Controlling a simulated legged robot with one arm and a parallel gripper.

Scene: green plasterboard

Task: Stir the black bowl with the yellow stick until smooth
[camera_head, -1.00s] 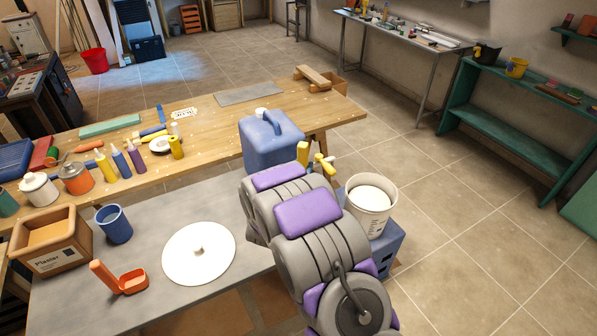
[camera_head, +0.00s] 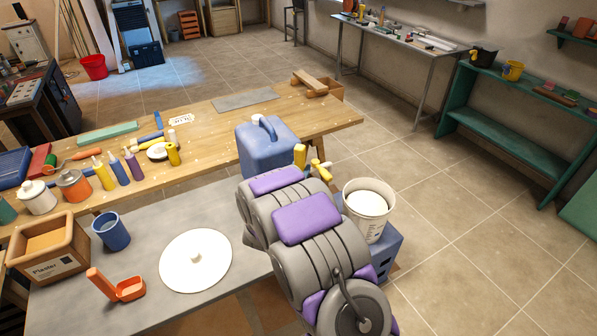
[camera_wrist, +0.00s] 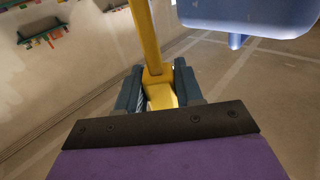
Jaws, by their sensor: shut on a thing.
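The yellow stick (camera_wrist: 145,40) is clamped between the dark fingers of my gripper (camera_wrist: 158,88) in the wrist view, with its long shaft reaching to the top of that picture. In the head view, yellow parts (camera_head: 320,171) show just past my arm, beside the blue jug; my gripper's fingers are hidden there. A black bucket-like container (camera_head: 484,54) sits on the green shelf at the right, far from my arm. I cannot tell whether it is the black bowl, and its contents are not visible.
A white bucket (camera_head: 368,208) with pale contents stands right of my arm on a blue box. A blue jug (camera_head: 266,147) stands at the wooden bench (camera_head: 225,121). The grey table holds a white disc (camera_head: 195,262), blue cup and plaster box. Floor at the right is clear.

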